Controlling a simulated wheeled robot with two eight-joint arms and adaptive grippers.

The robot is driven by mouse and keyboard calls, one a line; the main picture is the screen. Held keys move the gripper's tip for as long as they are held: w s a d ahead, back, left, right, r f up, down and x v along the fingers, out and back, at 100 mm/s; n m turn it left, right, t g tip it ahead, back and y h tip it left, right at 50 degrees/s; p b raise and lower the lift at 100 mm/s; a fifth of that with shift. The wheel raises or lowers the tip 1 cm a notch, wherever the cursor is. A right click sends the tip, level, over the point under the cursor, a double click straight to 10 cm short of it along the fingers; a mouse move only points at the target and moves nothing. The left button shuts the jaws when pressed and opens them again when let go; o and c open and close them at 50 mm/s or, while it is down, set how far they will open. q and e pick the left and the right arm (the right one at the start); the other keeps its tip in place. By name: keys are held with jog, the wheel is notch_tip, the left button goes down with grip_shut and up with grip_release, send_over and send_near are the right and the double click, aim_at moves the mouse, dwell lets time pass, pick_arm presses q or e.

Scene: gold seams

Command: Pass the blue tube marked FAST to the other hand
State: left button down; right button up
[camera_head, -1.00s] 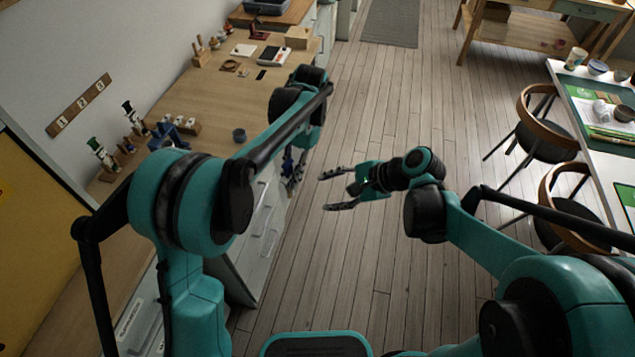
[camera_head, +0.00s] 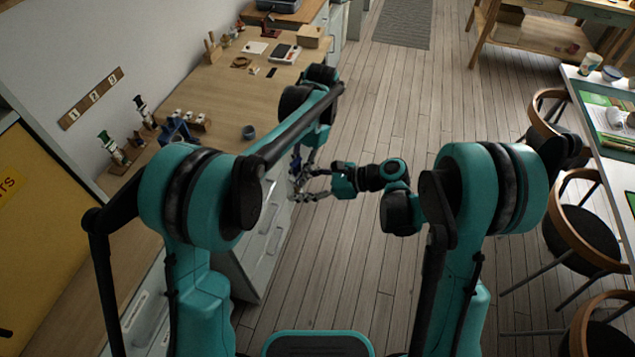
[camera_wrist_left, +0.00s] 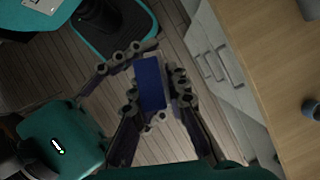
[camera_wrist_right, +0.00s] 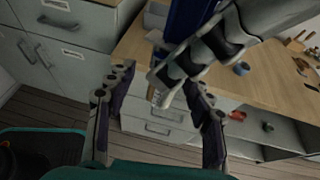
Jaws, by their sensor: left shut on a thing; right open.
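The blue tube (camera_wrist_left: 150,82) is held in my left gripper (camera_wrist_left: 154,98), whose fingers close on its two sides in the left wrist view. In the right wrist view the tube's blue body (camera_wrist_right: 188,18) shows at the top, partly hidden behind the left fingers. In the head view the right gripper (camera_head: 312,184) is beside the left gripper (camera_head: 298,168), and the tube is hardly visible. The marking FAST is not readable.
The wooden worktop (camera_head: 215,95) with a small dark cup (camera_head: 248,132) lies left of the grippers, above grey drawers (camera_head: 262,235). Open wooden floor (camera_head: 375,255) lies below and right. Chairs (camera_head: 580,225) and a white table (camera_head: 590,100) stand at the right.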

jog(key=x, duration=0.5)
grip_shut()
pick_arm(q)
jog(key=c, duration=1.4)
grip_release()
